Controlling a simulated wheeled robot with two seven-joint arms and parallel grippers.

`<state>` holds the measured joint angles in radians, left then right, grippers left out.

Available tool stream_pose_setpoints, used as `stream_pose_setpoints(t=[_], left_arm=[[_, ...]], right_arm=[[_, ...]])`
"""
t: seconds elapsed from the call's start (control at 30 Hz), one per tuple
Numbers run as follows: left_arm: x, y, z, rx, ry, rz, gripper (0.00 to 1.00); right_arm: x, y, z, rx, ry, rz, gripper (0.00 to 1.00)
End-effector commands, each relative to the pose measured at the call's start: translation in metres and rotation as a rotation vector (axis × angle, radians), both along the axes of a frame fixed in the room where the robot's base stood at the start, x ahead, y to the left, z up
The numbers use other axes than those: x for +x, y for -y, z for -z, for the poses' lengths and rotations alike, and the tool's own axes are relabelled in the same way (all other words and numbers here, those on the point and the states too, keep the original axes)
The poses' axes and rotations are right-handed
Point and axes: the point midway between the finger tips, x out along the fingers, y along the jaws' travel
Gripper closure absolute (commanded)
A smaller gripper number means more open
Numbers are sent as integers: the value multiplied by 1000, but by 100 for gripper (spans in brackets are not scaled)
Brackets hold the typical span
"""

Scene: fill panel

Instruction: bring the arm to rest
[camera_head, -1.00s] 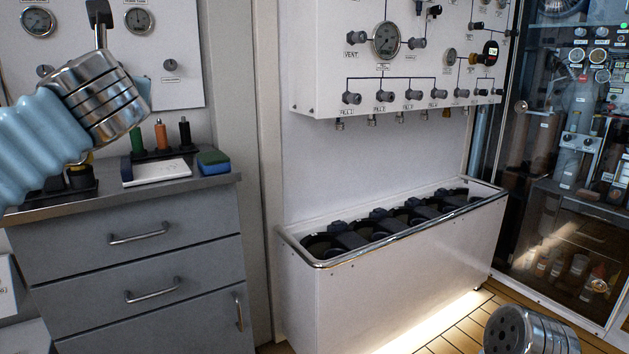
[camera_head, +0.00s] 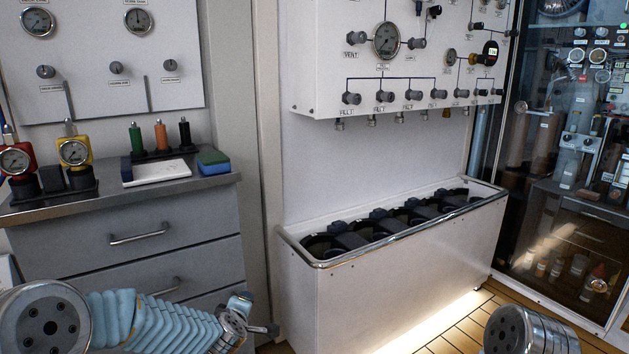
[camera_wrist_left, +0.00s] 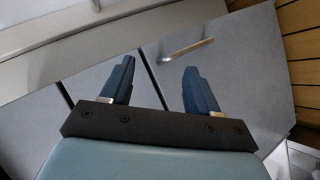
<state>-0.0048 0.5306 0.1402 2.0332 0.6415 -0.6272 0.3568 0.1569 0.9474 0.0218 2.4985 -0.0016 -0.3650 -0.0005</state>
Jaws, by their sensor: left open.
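My left arm comes in low from the left in the head view, with its blue sleeve across the front of the grey drawer cabinet. My left gripper (camera_head: 264,329) is at its right end, small and partly hidden, in front of the cabinet's lower right. In the left wrist view my left gripper (camera_wrist_left: 158,80) shows two blue fingers spread wide with nothing between them. The cabinet's grey front and a handle lie beyond the fingers. My right gripper is not in view; only a metal joint of mine shows at the bottom right.
Wooden floor (camera_head: 455,335) shows at the lower right.

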Motion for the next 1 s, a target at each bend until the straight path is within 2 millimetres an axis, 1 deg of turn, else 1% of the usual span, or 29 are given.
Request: stream_pose_setpoints(t=[0.03,0.07,0.1,0.17,0.2,0.27,0.3,0.37,0.4,0.5,0.6,0.63,0.73,1.0], left_arm=[[-19,7,44,56,-87,83,40],[-31,11,67,89,-133,137,40],[-49,17,97,127,-196,212,40],[-81,25,139,179,-289,330,40],[-105,31,165,205,-348,410,40],[-143,38,200,238,-434,535,40],[-170,43,219,253,-486,617,40],[-210,50,243,265,-557,736,40],[-234,53,255,269,-596,810,40],[-286,60,274,266,-669,962,40],[-319,65,282,258,-708,1060,40],[-325,65,283,256,-715,1078,40],[-335,66,285,252,-726,1112,40],[-335,66,285,253,-726,1111,40]], right_arm=[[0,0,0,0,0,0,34],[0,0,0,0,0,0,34],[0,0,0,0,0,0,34],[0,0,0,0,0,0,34],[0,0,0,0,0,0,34],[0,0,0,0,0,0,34],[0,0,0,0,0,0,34],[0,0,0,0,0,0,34],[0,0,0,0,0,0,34],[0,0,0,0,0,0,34],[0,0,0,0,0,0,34],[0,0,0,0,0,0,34],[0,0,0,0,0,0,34],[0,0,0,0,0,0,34]])
